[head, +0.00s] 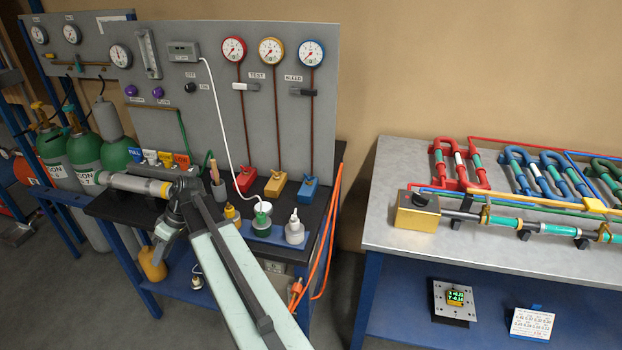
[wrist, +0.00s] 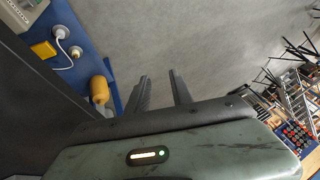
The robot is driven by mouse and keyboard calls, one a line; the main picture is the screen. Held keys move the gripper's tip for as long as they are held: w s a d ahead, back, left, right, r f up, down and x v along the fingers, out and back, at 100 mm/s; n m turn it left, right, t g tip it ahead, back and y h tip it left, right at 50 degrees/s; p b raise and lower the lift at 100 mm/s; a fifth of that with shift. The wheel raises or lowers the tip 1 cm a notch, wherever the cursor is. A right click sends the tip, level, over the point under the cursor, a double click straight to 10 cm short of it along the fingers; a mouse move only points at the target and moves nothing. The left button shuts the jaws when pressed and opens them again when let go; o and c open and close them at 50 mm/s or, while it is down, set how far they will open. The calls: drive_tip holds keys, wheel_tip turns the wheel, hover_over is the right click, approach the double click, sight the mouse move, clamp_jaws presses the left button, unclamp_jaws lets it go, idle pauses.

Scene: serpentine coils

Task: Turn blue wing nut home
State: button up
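My gripper (head: 163,243) hangs over the front edge of the bench, left of and well apart from the blue block. In the wrist view my gripper (wrist: 158,88) has its two fingers apart with nothing between them, pointing toward the grey floor. The blue block is not visible there.
A red block (head: 245,180) and a yellow block (head: 275,187) stand left of the blue one. Orange hoses (head: 331,230) hang at the bench's right end.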

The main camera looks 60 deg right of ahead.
drive_tip(key=d+r+t, duration=0.1)
drive_tip(key=d, duration=0.5)
drive_tip(key=w+d+r+t+b, duration=0.1)
drive_tip(key=d+t, duration=0.1)
drive_tip(key=d, duration=0.4)
drive_tip(key=d+r+t, duration=0.1)
drive_tip(key=d, duration=0.6)
drive_tip(key=shift+w+n+y, duration=0.15)
drive_tip(key=shift+n+y, duration=0.25)
drive_tip(key=s+d+r+t+b, duration=0.1)
drive_tip(key=s+d+r+t, duration=0.1)
drive_tip(key=d, duration=0.7)
drive_tip(key=m+t+h+b, duration=0.2)
drive_tip(key=m+t+h, duration=0.2)
drive_tip(key=h, duration=0.1)
approach(309, 177)
drive_tip(key=b+x, duration=0.1)
drive_tip(key=x, duration=0.1)
drive_tip(key=b+x, duration=0.1)
drive_tip(key=x, duration=0.2)
drive_tip(key=b+x, duration=0.1)
drive_tip(key=x, duration=0.2)
drive_tip(key=shift+w+d+r, duration=0.1)
drive_tip(key=shift+w+r, duration=0.2)
clamp_jaws()
